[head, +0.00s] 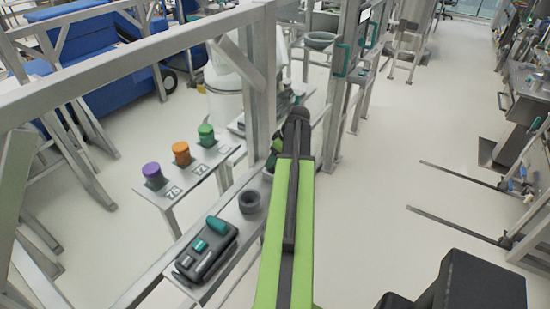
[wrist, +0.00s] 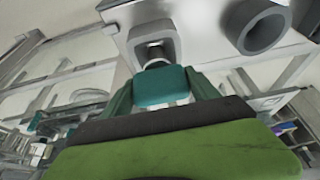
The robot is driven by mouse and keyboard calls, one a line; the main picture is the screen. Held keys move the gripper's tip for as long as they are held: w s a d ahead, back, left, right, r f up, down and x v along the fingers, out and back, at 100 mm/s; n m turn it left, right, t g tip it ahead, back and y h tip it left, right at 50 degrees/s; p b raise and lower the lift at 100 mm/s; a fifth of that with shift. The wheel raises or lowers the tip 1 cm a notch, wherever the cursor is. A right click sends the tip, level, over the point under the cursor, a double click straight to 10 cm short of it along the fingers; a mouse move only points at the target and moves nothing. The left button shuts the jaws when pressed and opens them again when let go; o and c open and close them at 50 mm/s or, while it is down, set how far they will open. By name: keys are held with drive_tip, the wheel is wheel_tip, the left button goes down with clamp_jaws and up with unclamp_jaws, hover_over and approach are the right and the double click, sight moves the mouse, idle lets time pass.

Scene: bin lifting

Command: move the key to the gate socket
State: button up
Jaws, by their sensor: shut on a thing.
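In the wrist view my gripper (wrist: 160,82) is shut on the key, with a dark green finger on each side of it. The key has a teal block-shaped handle (wrist: 161,88), and a pale shaft points away from the gripper. A grey square-rimmed socket (wrist: 169,27) lies right beyond the shaft, in line with it. I cannot tell whether the shaft tip is inside the opening or just in front of it. In the head view my green and black arm reaches forward along the rail, and the key and fingers are mostly hidden behind it.
A grey round cup (head: 250,201) and a black box with teal parts (head: 207,248) sit on the near shelf. Purple (head: 152,172), orange (head: 181,153) and green (head: 206,134) knobs stand on a ledge at left. Metal posts and a rail (head: 150,58) flank the arm. Open floor lies right.

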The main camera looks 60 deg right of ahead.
drive_tip(key=shift+f+b, duration=0.9)
drive_tip(key=shift+f, duration=0.1)
drive_tip(key=o, duration=1.8)
wheel_tip(320, 180, up, 9)
drive_tip(key=p, duration=0.9)
drive_tip(key=shift+r, duration=0.1)
